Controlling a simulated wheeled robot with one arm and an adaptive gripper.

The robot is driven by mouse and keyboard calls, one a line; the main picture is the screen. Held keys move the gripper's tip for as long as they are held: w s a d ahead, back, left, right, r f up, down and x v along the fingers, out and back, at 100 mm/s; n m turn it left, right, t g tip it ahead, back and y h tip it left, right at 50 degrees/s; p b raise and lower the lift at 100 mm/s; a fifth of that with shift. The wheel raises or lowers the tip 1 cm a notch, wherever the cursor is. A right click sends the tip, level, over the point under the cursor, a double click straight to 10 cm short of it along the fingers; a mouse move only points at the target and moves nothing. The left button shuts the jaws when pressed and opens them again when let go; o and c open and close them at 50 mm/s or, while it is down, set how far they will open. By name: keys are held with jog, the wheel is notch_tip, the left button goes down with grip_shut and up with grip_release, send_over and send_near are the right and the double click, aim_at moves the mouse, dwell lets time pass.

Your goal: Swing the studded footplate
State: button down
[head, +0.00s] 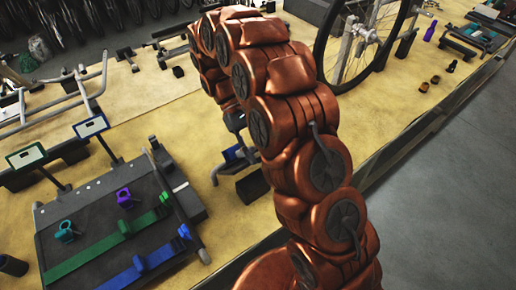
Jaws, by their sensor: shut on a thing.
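My copper-coloured arm rises from the bottom right, arches over and comes down at the middle of the table. My gripper (236,122) is at its end, partly hidden behind the arm links. It is shut on a dark piece just below it, which seems to be the footplate (236,158). This piece has grey bars and a blue part, and the arm hides its right side. I cannot make out studs on it. A black block (252,187) stands close below it on the yellow table top.
A dark board (95,250) with green and blue straps and small teal and purple clamps lies at the left. Label stands (90,126) are behind it. A large spoked wheel (330,60) stands at the back right. Metal frame tubes (60,95) lie at the far left.

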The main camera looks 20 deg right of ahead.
jog(key=shift+w+a+r+p, duration=0.1)
jog(key=shift+w+r+p, duration=0.25)
jog(key=shift+p, duration=0.35)
jog(key=shift+w+f, duration=0.1)
jog(key=shift+w, duration=0.05)
jog(key=c, duration=0.8)
grip_release()
jog(key=shift+g, duration=0.3)
jog(key=shift+f, duration=0.1)
